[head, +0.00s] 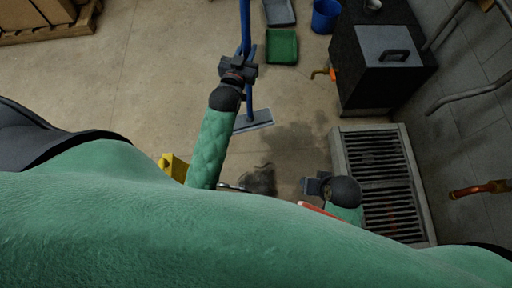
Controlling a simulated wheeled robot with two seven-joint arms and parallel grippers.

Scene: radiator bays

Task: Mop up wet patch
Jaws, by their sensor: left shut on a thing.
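A mop with a blue handle (245,30) stands with its flat grey-blue head (254,121) on the floor. My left gripper (238,70) is shut around the handle, above the head. A dark wet patch (295,138) spreads on the concrete just right of the mop head. A darker smudge (262,180) lies nearer to me; I cannot tell whether it belongs to the patch. My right gripper (314,186) is low in the picture, below the wet patch and beside the floor grate. Its jaws are too small to read.
A slatted floor grate (337,150) in a pale frame lies right of the patch. A black cabinet (375,85) stands behind it. A green tray (282,48) and blue bucket (325,15) are at the back. Something yellow (174,166) is left.

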